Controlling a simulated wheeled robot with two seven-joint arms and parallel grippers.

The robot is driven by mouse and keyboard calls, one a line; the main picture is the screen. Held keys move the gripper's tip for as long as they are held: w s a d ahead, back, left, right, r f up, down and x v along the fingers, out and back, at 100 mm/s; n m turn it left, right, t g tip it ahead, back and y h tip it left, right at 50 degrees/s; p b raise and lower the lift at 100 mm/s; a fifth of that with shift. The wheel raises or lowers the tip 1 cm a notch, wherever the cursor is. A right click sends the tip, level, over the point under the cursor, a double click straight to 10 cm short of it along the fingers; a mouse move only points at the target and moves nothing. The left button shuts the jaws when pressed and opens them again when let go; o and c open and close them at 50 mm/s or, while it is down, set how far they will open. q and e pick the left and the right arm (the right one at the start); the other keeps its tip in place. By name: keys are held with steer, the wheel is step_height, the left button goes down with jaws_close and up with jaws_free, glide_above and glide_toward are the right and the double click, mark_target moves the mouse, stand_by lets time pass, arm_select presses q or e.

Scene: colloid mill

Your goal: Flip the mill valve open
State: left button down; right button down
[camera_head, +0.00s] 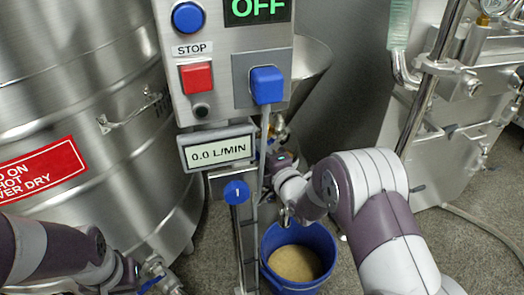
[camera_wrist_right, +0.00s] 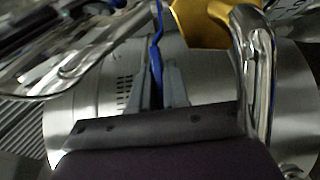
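The mill valve shows a thin blue lever (camera_wrist_right: 157,50) in the right wrist view, beside a yellow-gold part (camera_wrist_right: 205,22). My right gripper (camera_wrist_right: 159,82) has its two fingers close together on either side of this lever, seemingly shut on it. In the head view, my right gripper (camera_head: 277,158) is behind the control panel's lower edge, next to a brass-coloured fitting (camera_head: 279,128); its fingers are mostly hidden. My left arm reaches in at the lower left, its end near a metal outlet with another blue lever (camera_head: 150,284). My left gripper's fingers cannot be made out.
The control panel (camera_head: 215,65) reads OFF, and a display (camera_head: 219,151) below reads 0.0 L/MIN. A blue bucket (camera_head: 318,240) with tan contents stands on the floor below my right arm. A large steel tank (camera_head: 100,90) fills the left. Steel equipment (camera_head: 440,120) stands at right.

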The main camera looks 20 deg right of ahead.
steer(key=shift+s+d+n+y, duration=0.15)
steer(key=shift+d+n+y, duration=0.2)
steer(key=shift+n+y, duration=0.25)
arm_select(q)
steer(key=shift+s+d, duration=0.3)
steer(key=shift+d, duration=0.05)
arm_select(e)
steer(key=n+g+y, duration=0.1)
steer(key=y, duration=0.1)
steer(key=s+d+n+g+y, duration=0.1)
steer(key=n+y, duration=0.1)
steer(key=d+n+g+y, duration=0.1)
steer(key=g+y, duration=0.1)
steer(key=shift+s+d, duration=0.2)
steer(key=shift+d, duration=0.05)
steer(key=c, duration=1.2)
jaws_free()
